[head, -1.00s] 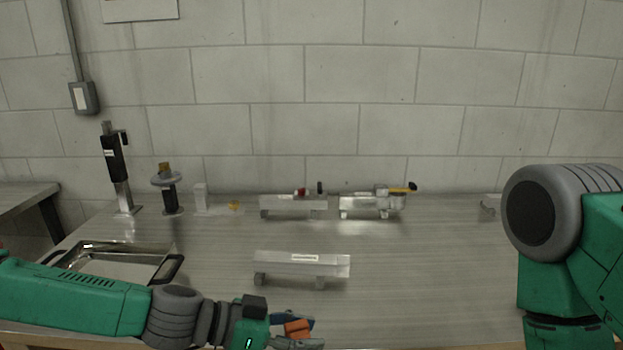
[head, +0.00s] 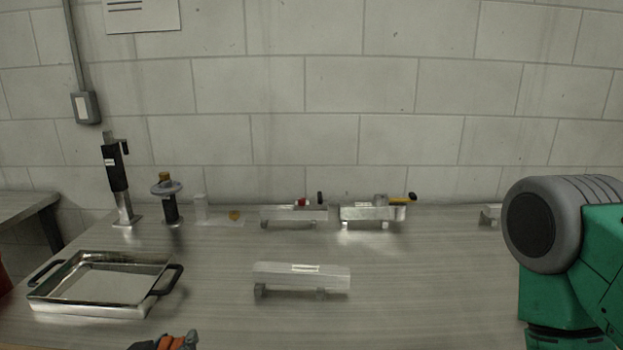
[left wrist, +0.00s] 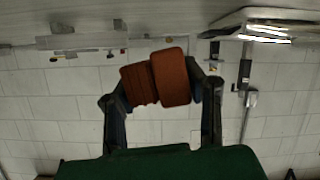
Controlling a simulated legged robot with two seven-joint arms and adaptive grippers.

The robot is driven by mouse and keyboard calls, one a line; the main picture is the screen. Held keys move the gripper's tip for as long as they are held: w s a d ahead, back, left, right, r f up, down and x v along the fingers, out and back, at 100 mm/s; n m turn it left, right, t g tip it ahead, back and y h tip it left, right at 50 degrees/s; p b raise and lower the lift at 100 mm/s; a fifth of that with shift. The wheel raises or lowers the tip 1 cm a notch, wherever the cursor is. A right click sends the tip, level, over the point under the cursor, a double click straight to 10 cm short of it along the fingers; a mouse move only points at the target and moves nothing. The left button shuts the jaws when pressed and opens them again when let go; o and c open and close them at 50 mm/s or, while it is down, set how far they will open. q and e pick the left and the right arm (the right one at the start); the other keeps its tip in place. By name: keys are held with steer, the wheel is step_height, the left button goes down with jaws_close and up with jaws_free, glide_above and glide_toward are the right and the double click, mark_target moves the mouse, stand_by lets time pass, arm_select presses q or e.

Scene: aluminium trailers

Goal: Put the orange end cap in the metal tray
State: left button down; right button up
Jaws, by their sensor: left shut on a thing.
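The orange end cap (left wrist: 157,78) is between the two fingers of my left gripper (left wrist: 160,82) in the left wrist view, and the gripper is shut on it. In the head view only the tip of the left gripper (head: 163,343) and the orange cap (head: 180,341) show at the bottom edge, in front of the tray. The metal tray (head: 158,309) is a shallow, shiny pan with black handles at the left of the table. It looks empty. In the left wrist view the tray (left wrist: 225,27) appears upside down at the upper right. My right gripper is out of view.
An aluminium trailer piece (head: 300,275) stands mid-table. Two more assemblies (head: 293,213) (head: 372,213) stand at the back. A black-and-silver upright tool (head: 117,175) and a round-topped stand (head: 168,200) are at the back left. The table's front middle is clear.

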arm_select(q)
steer(key=shift+s+d+f+h, duration=0.1)
steer(key=shift+d+h, duration=0.1)
steer(key=shift+d, duration=0.3)
steer(key=shift+s+d+f+h, duration=0.1)
steer(key=shift+d+h, duration=0.1)
steer(key=shift+d, duration=0.3)
steer(key=shift+w+a+r+y, duration=0.2)
steer(key=shift+a+y, duration=0.1)
steer(key=shift+a, duration=0.25)
steer(key=f+b, duration=0.2)
steer(key=b, duration=0.1)
steer(key=shift+a+f, duration=0.35)
steer(key=shift+f, duration=0.05)
steer(key=shift+a+f+b, duration=0.15)
steer(key=shift+f+b, duration=0.25)
steer(key=shift+f, duration=0.05)
